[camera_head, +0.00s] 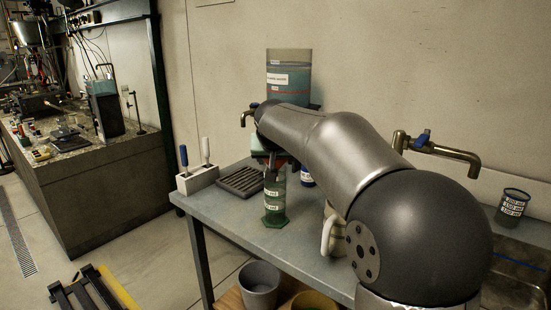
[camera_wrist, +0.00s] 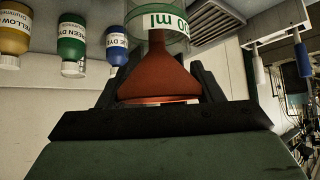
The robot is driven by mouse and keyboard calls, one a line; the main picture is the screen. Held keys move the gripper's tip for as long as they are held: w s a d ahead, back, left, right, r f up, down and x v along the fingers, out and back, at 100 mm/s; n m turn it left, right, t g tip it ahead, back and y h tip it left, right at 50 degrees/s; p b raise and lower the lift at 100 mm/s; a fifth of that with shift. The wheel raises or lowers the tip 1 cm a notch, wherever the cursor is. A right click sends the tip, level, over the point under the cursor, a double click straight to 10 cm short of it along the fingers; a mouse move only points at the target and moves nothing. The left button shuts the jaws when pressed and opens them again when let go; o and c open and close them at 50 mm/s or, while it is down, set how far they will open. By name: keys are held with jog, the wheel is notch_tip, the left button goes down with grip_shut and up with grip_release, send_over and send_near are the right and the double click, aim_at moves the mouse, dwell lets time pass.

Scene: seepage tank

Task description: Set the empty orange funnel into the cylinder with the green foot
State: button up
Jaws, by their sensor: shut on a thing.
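The cylinder with the green foot (camera_head: 275,202) stands upright on the bench in the head view. Its clear, labelled wall (camera_wrist: 172,18) shows at the top of the wrist view, which is upside down. The orange funnel (camera_wrist: 158,74) is between the dark fingers of my gripper (camera_wrist: 162,84), which is shut on it. The funnel's narrow end points at the cylinder and overlaps its mouth in the wrist view. I cannot tell how deep the stem reaches inside. In the head view my arm hides most of the gripper and funnel, just above the cylinder.
Yellow (camera_wrist: 15,35), green (camera_wrist: 72,45) and blue (camera_wrist: 116,48) dye bottles stand near the cylinder. A slotted dark tray (camera_head: 241,181) and a white block with tools (camera_head: 198,179) are left of it. A tank (camera_head: 289,68) stands behind, a mug (camera_head: 330,235) to the right.

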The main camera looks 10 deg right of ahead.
jog(key=shift+f+b, duration=0.45)
jog(key=shift+f, duration=0.15)
jog(key=o, duration=1)
jog(key=shift+o, duration=0.2)
jog(key=shift+r, duration=0.1)
jog(key=p+v, duration=0.1)
jog(key=v, duration=1.6)
jog(key=shift+s+p, duration=0.2)
jog(key=shift+p, duration=0.1)
jog(key=s+f+n+g+p, duration=0.1)
jog(key=s+f+g+p, duration=0.1)
jog(key=s+f+p, duration=0.3)
jog(key=s+f+n+g+y+p, duration=0.1)
jog(key=s+f+g+p, duration=0.2)
jog(key=s+f, duration=0.4)
jog(key=s+d+f+n+g+y+p, duration=0.1)
jog(key=s+f+g+p, duration=0.2)
jog(key=s, duration=1.2)
notch_tip(320, 180, down, 3)
jog(key=p, duration=0.3)
jog(key=shift+p, duration=0.3)
